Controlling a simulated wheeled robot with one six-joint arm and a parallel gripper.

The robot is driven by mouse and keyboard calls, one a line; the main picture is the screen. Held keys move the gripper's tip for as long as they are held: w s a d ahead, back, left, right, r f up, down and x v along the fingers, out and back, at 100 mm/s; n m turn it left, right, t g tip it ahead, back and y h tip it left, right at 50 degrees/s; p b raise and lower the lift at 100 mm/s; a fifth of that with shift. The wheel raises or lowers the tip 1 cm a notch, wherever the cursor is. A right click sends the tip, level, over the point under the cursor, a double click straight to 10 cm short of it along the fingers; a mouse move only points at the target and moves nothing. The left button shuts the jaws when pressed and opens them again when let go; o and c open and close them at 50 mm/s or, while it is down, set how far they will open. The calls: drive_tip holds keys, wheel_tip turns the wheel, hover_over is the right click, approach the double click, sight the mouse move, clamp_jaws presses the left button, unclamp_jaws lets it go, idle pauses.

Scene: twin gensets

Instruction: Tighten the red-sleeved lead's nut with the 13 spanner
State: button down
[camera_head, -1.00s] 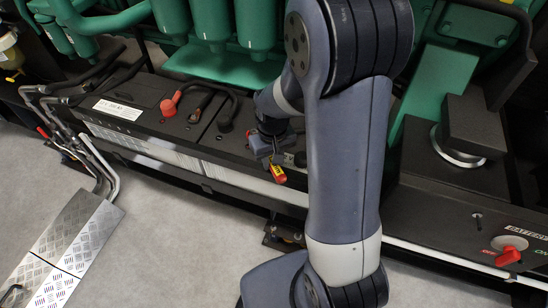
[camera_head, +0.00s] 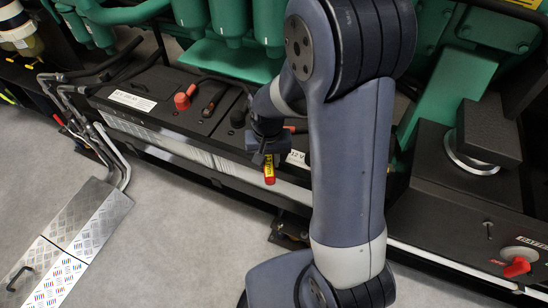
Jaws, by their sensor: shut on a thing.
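My gripper (camera_head: 264,150) is shut on the spanner (camera_head: 269,172), whose red and yellow handle hangs below the jaws in front of the battery row. The spanner's working end and its size mark cannot be made out. A small red piece (camera_head: 290,128) shows just right of my gripper on the battery top; it may be the red sleeve of the lead, partly hidden by my arm. The nut is not visible. Another red cap (camera_head: 182,101) sits on the left battery, beside a dark lead, clear of my gripper.
A black cap (camera_head: 237,117) stands left of my wrist. The green engine (camera_head: 233,60) rises behind the batteries. A red battery switch (camera_head: 517,267) is at lower right. Bent metal pipes (camera_head: 115,155) and tread-plate covers (camera_head: 75,232) are at left.

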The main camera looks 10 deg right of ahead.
drive_tip(key=shift+w+a+m, duration=0.15)
drive_tip(key=shift+a+m, duration=0.3)
drive_tip(key=shift+a, duration=0.1)
drive_tip(key=shift+w+a+m, duration=0.15)
drive_tip(key=shift+a+m, duration=0.3)
drive_tip(key=shift+a, duration=0.1)
drive_tip(key=shift+w+a+m, duration=0.2)
drive_tip(key=shift+a+m, duration=0.25)
drive_tip(key=shift+a, duration=0.05)
drive_tip(key=shift+w+a+m, duration=0.2)
drive_tip(key=shift+a+m, duration=0.25)
drive_tip(key=shift+a, duration=0.05)
drive_tip(key=shift+w+a+m, duration=0.55)
drive_tip(key=shift+a+m, duration=0.35)
